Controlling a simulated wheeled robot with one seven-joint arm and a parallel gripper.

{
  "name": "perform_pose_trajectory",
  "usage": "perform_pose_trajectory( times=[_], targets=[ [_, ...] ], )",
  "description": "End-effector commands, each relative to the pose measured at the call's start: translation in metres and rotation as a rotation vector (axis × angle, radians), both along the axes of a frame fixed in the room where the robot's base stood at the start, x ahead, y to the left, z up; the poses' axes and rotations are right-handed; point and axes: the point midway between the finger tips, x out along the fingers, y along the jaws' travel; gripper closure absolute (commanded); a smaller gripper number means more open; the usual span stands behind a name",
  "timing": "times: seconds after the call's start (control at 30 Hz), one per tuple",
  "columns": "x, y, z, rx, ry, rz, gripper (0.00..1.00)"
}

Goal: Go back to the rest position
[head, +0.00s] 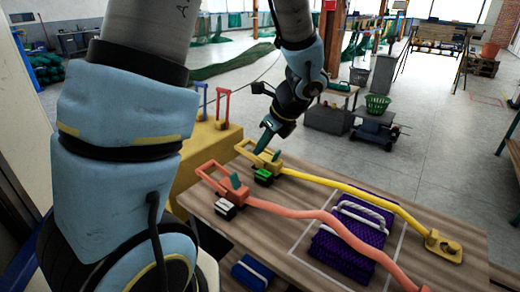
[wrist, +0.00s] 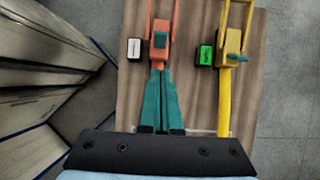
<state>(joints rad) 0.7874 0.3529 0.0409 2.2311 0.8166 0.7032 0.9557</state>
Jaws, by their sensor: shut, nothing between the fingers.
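My gripper (head: 265,142) is shut and empty, held above the far left end of the wooden table. Its teal fingers also show in the wrist view (wrist: 162,78), closed together and pointing at the orange latch (wrist: 160,52). In the head view, the orange latch (head: 232,192) has a teal lever and a long orange bar running to the lower right. The yellow latch (head: 258,157) lies beyond it, with a yellow bar ending in a yellow block (head: 443,246). I cannot tell the exact gap between my fingertips and the latches.
A green-topped box (head: 263,177) and a white-topped box (head: 226,210) sit beside the latches. A folded purple net (head: 350,243) with white rope lies on the table (head: 300,190). A yellow cabinet (head: 200,155) stands behind. Open floor lies beyond, with a green basket (head: 377,104).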

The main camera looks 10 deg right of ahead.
Motion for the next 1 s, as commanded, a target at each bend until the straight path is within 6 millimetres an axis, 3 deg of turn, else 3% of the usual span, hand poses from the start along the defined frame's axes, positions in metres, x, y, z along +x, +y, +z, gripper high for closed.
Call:
perform_pose_trajectory(
  times=[0.17,0.27,0.37,0.5,0.7,0.83,1.0],
  targets=[
    [0.000,0.004,0.000,-0.011,-0.001,0.026,1.00],
    [-0.004,0.023,0.000,-0.075,-0.006,0.176,1.00],
    [-0.015,0.056,0.001,-0.203,-0.023,0.487,1.00],
    [-0.037,0.103,0.003,-0.419,-0.080,1.073,1.00],
    [-0.060,0.146,0.009,-0.653,-0.189,1.806,1.00],
    [-0.067,0.159,0.011,-0.733,-0.240,2.081,1.00],
    [-0.070,0.164,0.012,-0.762,-0.260,2.193,1.00]
  ],
)
